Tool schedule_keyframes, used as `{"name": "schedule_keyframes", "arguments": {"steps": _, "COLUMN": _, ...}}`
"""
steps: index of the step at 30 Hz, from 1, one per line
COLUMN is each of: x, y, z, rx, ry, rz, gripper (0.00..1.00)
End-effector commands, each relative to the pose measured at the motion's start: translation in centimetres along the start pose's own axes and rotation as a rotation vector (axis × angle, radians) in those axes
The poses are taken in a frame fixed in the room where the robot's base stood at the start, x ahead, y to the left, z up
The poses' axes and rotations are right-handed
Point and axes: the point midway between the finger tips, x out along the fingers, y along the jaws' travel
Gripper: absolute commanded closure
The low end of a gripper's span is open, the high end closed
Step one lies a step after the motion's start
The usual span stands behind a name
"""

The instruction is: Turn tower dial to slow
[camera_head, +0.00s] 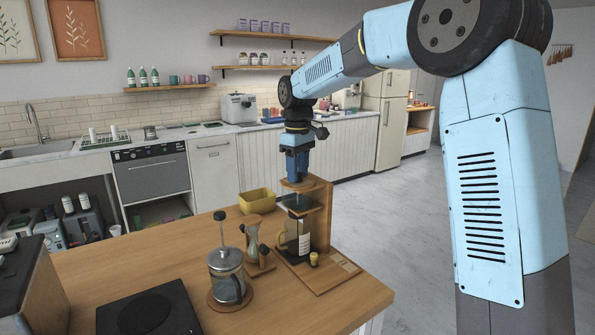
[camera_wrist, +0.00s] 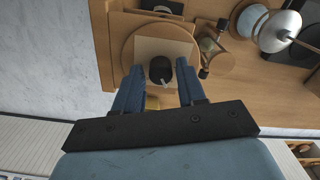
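The coffee tower (camera_head: 318,215) is a wooden stand on the counter, with a glass carafe (camera_head: 298,238) in it. In the wrist view, a black dial (camera_wrist: 160,70) with a pale pointer sits on a cream square on the tower's round wooden top (camera_wrist: 128,45). My gripper (camera_wrist: 160,80) is open, with one blue finger on each side of the dial. Gaps show between the fingers and the dial. In the head view, my gripper (camera_head: 298,178) points down at the tower top, and I cannot make out the dial there. The pointer's setting marks are not readable.
A French press (camera_head: 227,271) and an hourglass-shaped glass vessel (camera_head: 255,246) stand left of the tower. A yellow bowl (camera_head: 257,202) is behind them. A brass knob (camera_head: 314,259) stands on the tower base.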

Motion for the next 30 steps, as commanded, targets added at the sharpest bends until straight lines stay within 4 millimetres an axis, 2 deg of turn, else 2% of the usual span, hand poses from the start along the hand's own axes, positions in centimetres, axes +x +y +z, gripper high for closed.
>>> {"name": "schedule_keyframes", "arguments": {"steps": 4, "x": 0.0, "y": 0.0, "z": 0.0, "rx": 0.0, "ry": 0.0, "rz": 0.0, "gripper": 0.47}}
{"name": "schedule_keyframes", "arguments": {"steps": 14, "x": -0.6, "y": 0.0, "z": 0.0, "rx": 0.0, "ry": 0.001, "rz": 0.0, "gripper": 0.47}}
{"name": "schedule_keyframes", "arguments": {"steps": 20, "x": -3.5, "y": 0.0, "z": -0.1, "rx": 0.001, "ry": 0.003, "rz": 0.002, "gripper": 0.47}}
{"name": "schedule_keyframes", "arguments": {"steps": 30, "x": -10.1, "y": 0.0, "z": -0.1, "rx": 0.0, "ry": 0.002, "rz": 0.001, "gripper": 0.47}}
